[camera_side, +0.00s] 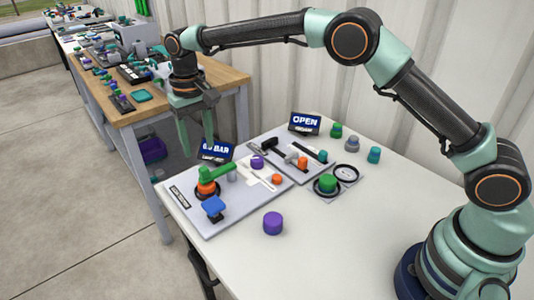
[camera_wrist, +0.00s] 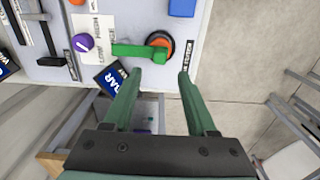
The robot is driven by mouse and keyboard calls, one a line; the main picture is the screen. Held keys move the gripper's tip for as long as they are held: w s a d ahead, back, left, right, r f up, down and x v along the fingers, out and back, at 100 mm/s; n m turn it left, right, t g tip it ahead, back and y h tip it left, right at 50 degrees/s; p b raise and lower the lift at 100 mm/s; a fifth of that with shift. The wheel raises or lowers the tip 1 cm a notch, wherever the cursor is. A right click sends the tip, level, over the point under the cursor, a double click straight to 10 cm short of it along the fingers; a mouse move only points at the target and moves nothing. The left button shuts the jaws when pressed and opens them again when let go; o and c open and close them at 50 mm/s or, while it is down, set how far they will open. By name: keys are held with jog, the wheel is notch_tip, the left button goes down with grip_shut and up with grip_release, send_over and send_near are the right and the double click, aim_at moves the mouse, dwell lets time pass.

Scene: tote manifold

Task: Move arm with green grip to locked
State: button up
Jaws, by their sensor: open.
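The arm with the green grip (camera_side: 217,172) turns on an orange hub (camera_side: 206,188) on the light panel (camera_side: 232,220). The grip points right and away from the camera in the side view. In the wrist view the green grip (camera_wrist: 138,50) points left from the orange hub (camera_wrist: 161,41). A small dark-framed label (camera_wrist: 190,57) sits right of the hub; its text is too small to read surely. My gripper (camera_side: 196,146) is open and empty, above and behind the arm. In the wrist view its fingertips (camera_wrist: 160,73) are apart, just short of the hub.
A purple knob (camera_wrist: 83,42) is left of the grip. A sign reading BAR (camera_side: 217,151) stands behind the panel, near my fingers. A blue knob (camera_side: 214,208) is in front of the hub. A loose purple cylinder (camera_side: 272,223) stands on the white table, whose front is clear.

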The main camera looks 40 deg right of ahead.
jog(key=shift+r, duration=2.5)
jog(key=s+d+r+t, duration=0.3)
jog(key=s+d+r, duration=0.75)
jog(key=d, duration=0.25)
jog(key=s+d+f+t, duration=0.1)
jog(key=s+d+f, duration=0.1)
jog(key=s, duration=0.4)
jog(key=s+d+f+t, duration=0.1)
jog(key=s+d+f, duration=0.2)
jog(key=s+d, duration=0.2)
jog(key=shift+s+t, duration=0.3)
jog(key=shift+s, duration=0.8)
jog(key=shift+r, duration=0.1)
